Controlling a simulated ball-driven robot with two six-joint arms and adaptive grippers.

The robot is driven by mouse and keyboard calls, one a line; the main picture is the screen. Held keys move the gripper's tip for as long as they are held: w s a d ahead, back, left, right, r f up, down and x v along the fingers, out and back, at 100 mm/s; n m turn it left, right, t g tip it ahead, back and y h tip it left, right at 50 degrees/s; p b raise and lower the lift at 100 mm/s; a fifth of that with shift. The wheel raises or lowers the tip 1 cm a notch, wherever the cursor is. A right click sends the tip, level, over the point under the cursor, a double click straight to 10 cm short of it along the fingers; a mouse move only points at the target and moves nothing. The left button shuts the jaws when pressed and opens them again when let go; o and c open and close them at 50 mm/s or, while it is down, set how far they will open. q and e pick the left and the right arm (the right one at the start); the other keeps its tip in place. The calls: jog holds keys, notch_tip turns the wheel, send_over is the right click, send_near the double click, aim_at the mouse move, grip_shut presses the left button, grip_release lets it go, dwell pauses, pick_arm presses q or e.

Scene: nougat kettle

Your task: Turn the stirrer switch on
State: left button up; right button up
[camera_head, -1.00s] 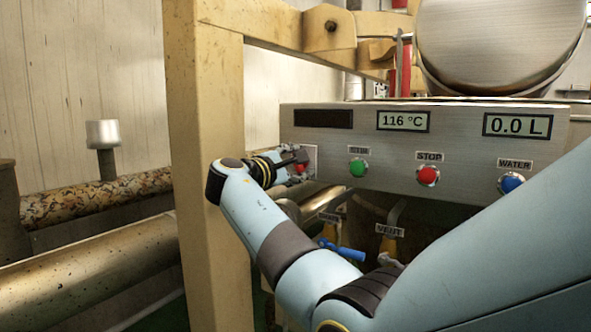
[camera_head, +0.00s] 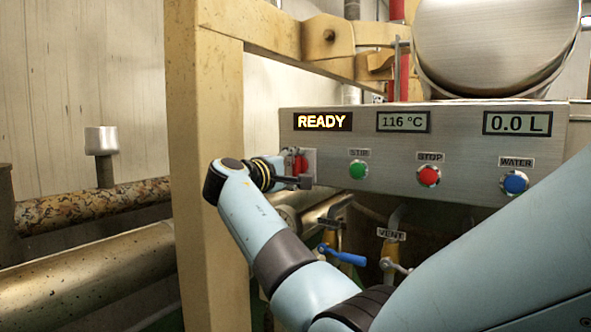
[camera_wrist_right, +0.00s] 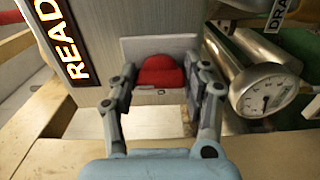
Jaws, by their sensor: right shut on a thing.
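The stirrer switch is a red knob (camera_head: 299,163) on a pale plate (camera_head: 310,160) at the left end of the steel control panel (camera_head: 400,150). My right gripper (camera_head: 298,173) is shut on this red knob, with one dark finger showing below it. My left gripper is not in view.
Right of the switch are a green STIR button (camera_head: 357,169), a red STOP button (camera_head: 429,175) and a blue WATER button (camera_head: 514,182). A blue valve lever (camera_head: 342,256) lies below the panel. A yellowish post (camera_head: 207,120) stands left of my right arm. A gauge (camera_wrist_right: 265,95) is near the gripper.

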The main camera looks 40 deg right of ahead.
jog(key=shift+f, duration=0.15)
jog(key=o, duration=1.2)
jog(key=shift+c, duration=0.2)
jog(key=shift+a, duration=0.1)
jog(key=v, duration=0.7)
jog(key=shift+a, duration=0.15)
jog(key=shift+s, duration=0.1)
